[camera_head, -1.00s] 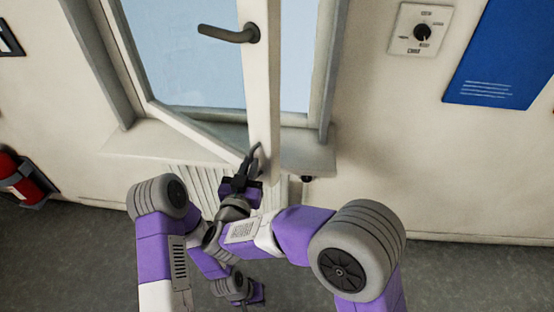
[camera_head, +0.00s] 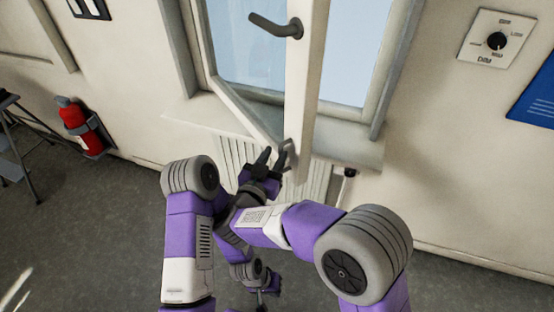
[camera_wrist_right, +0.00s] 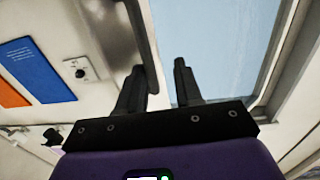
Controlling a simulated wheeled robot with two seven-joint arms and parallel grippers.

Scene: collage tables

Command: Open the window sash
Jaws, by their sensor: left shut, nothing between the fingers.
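The window sash (camera_head: 302,95) has a white frame and stands ajar, its free edge swung out from the grey window frame (camera_head: 398,60). Its grey lever handle (camera_head: 274,26) sticks out to the left near the top of the head view. My right gripper (camera_head: 271,158) is open at the sash's lower free corner, fingers apart. In the right wrist view its fingers (camera_wrist_right: 160,85) are spread with nothing gripped; the sash edge (camera_wrist_right: 142,35) shows behind the left finger. I cannot tell whether they touch. My left gripper (camera_head: 267,293) is shut and low over the floor, away from the sash.
A sill (camera_head: 205,110) and a ribbed radiator (camera_head: 232,150) lie under the window. A red fire extinguisher (camera_head: 75,118) hangs on the wall at left, beside a dark stand (camera_head: 12,140). A dial panel (camera_head: 490,38) is on the right wall. Grey floor at left is mostly clear.

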